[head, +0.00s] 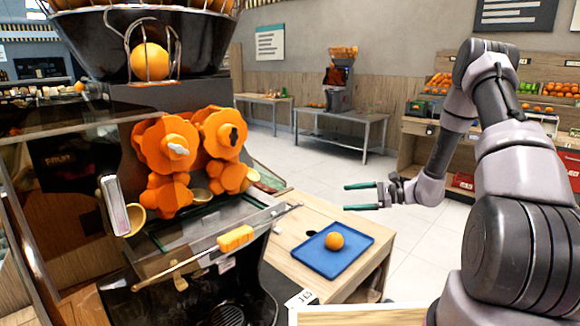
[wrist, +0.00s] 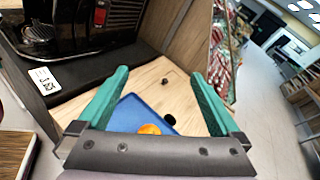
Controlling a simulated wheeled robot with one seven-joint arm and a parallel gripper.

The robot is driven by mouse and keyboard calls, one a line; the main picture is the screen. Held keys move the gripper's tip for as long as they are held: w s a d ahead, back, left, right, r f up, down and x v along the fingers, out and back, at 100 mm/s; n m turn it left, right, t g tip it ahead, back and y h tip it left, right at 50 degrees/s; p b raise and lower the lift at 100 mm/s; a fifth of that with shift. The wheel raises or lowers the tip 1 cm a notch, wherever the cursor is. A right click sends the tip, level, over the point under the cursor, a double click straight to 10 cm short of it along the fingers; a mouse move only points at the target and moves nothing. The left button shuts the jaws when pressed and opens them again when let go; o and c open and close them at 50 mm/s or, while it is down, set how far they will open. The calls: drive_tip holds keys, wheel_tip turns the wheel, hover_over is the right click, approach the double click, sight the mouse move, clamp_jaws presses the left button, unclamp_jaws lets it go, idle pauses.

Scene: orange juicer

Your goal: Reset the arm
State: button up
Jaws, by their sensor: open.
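My gripper (head: 362,196) is open and empty, with two green fingers pointing left in the head view. It hangs in the air near the right side of the wooden table (head: 300,212). In the wrist view the gripper (wrist: 160,98) frames the table between its spread fingers. An orange (head: 334,241) rests on a blue tray (head: 318,262) on this table. The orange (wrist: 149,129) and the tray (wrist: 128,112) also show in the wrist view, partly hidden by the gripper's base. My arm comes in from the right side of the head view.
The juicer (head: 190,150), with orange pressing wheels and a front panel, stands at left beside the table. Another juicer (head: 341,78) stands on a far table (head: 340,118). Produce shelves (head: 415,140) are behind my arm at right. The tiled floor (head: 405,235) beyond the table is clear.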

drive_tip(key=s+a+r+n+g+h, duration=0.25)
drive_tip(key=s+r+n, duration=0.25)
drive_tip(key=r, duration=0.7)
drive_tip(key=s+d+r+n+t+h, duration=0.2)
drive_tip(key=s+d+r+n+h, duration=0.1)
drive_tip(key=s+r, duration=0.8)
drive_tip(key=s+d+r+n+t+h, duration=0.3)
drive_tip(key=s+r+n+h, duration=0.2)
drive_tip(key=s+r, duration=0.6)
drive_tip(key=shift+s+d+h, duration=0.25)
drive_tip(key=shift+s+h, duration=0.9)
drive_tip(key=shift+h, duration=0.1)
